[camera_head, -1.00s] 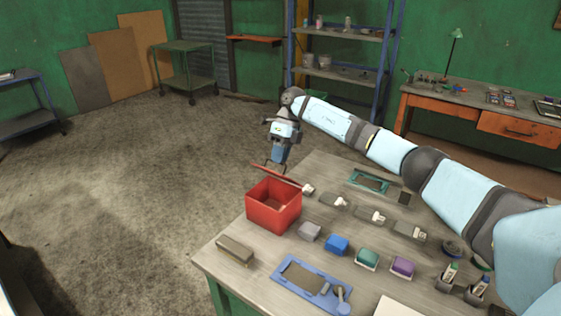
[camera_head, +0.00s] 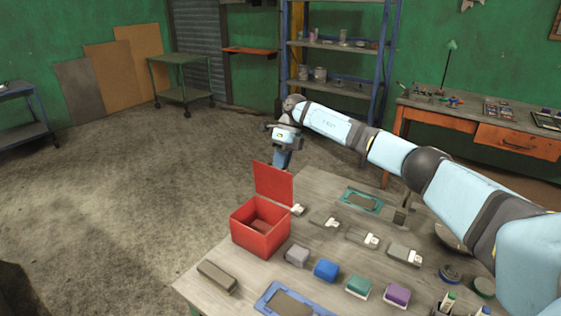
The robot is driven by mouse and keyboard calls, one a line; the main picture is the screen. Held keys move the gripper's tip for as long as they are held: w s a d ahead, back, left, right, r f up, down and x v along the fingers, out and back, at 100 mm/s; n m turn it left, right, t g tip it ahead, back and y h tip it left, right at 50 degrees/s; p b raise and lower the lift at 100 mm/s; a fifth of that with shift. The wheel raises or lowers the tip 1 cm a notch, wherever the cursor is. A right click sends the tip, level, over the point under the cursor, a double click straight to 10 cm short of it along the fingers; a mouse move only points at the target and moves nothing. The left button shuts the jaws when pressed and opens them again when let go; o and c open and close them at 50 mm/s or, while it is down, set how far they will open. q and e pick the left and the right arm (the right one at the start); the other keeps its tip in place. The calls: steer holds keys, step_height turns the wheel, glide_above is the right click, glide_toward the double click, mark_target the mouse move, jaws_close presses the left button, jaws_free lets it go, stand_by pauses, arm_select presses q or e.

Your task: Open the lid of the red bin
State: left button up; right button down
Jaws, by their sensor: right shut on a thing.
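The red bin (camera_head: 258,238) stands on the workbench near its left edge. Its red lid (camera_head: 273,184) is raised and stands almost upright along the bin's far side, so the bin is open and a brownish patch shows inside. My right gripper (camera_head: 281,166) is just behind the lid's upper edge and shut on the lid. Its fingertips are largely hidden by the lid. My left gripper is not in view.
On the workbench (camera_head: 200,278), a brown block (camera_head: 217,277) lies in front of the bin. Grey, blue (camera_head: 326,270), green (camera_head: 358,286) and purple (camera_head: 397,295) blocks, several white-ended items and a teal tray (camera_head: 361,200) lie to the right. Open floor is to the left.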

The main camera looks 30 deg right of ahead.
steer(key=shift+s+d+f, duration=0.15)
steer(key=shift+s+f, duration=0.05)
steer(key=shift+f, duration=0.4)
steer(key=c, duration=1.4)
jaws_free()
steer(key=shift+o, duration=1.1)
steer(key=shift+w+d+f, duration=0.1)
steer(key=shift+d, duration=0.05)
steer(key=shift+r, duration=0.3)
steer(key=shift+r, duration=0.1)
steer(key=b+v, duration=0.1)
steer(key=v, duration=1.2)
steer(key=shift+w+r, duration=0.15)
steer(key=shift+r, duration=0.1)
steer(key=shift+d, duration=0.1)
